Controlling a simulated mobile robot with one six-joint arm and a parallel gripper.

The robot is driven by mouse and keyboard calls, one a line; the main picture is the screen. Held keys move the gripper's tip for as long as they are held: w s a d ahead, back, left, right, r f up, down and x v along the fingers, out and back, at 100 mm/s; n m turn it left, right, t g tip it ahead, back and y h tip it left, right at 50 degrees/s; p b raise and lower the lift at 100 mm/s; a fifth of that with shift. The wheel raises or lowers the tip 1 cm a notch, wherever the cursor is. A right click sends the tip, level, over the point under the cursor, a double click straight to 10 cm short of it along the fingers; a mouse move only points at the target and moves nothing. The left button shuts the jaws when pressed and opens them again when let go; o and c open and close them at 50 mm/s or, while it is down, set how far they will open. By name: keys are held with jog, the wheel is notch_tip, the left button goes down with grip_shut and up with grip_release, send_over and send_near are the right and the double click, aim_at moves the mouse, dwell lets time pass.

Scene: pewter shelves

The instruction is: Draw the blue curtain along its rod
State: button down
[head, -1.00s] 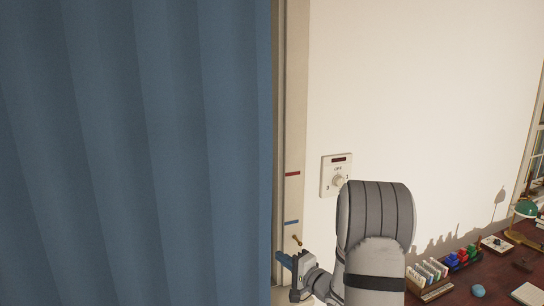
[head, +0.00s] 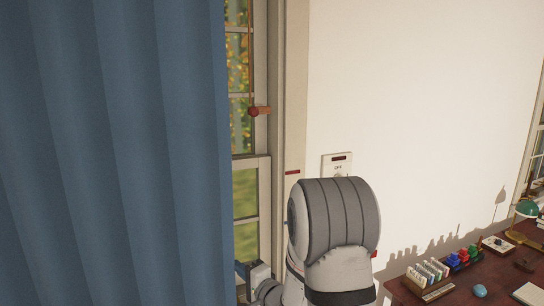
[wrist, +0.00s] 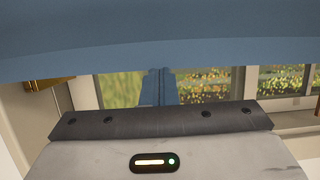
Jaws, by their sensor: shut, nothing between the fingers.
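The blue curtain (head: 115,150) hangs in folds over the left of the head view, and its right edge leaves a strip of window uncovered. It crosses the top of the wrist view (wrist: 160,35) as a blue band. My gripper (head: 240,268) is low at the curtain's right edge in the head view, partly hidden by my arm. In the wrist view its blue fingers (wrist: 158,86) are together, with nothing between them, and reach up to the blue band. I cannot tell if they touch the cloth. The rod is out of view.
The window (head: 245,190) shows right of the curtain, with a red knob (head: 253,112) on a cord in front of it. A dial panel (head: 336,163) is on the white wall, partly behind my arm. A dark red desk (head: 460,285) with small objects stands at lower right.

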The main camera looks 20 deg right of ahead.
aim_at(98, 298)
jog(key=shift+s+a, duration=0.1)
jog(key=shift+a, duration=1.45)
jog(key=a+b, duration=0.1)
jog(key=a, duration=0.4)
jog(key=a+b, duration=0.2)
jog(key=a, duration=0.3)
jog(key=a+b, duration=0.2)
jog(key=a, duration=0.3)
jog(key=shift+s+a+f, duration=0.15)
jog(key=shift+s, duration=0.1)
jog(key=shift+a+b, duration=0.3)
jog(key=shift+a, duration=0.05)
jog(key=a+b, duration=0.2)
jog(key=a, duration=0.3)
jog(key=a+b, duration=0.2)
jog(key=a, duration=0.3)
jog(key=a+b, duration=0.2)
jog(key=a, duration=0.3)
jog(key=shift+s, duration=0.3)
jog(key=shift+a, duration=0.5)
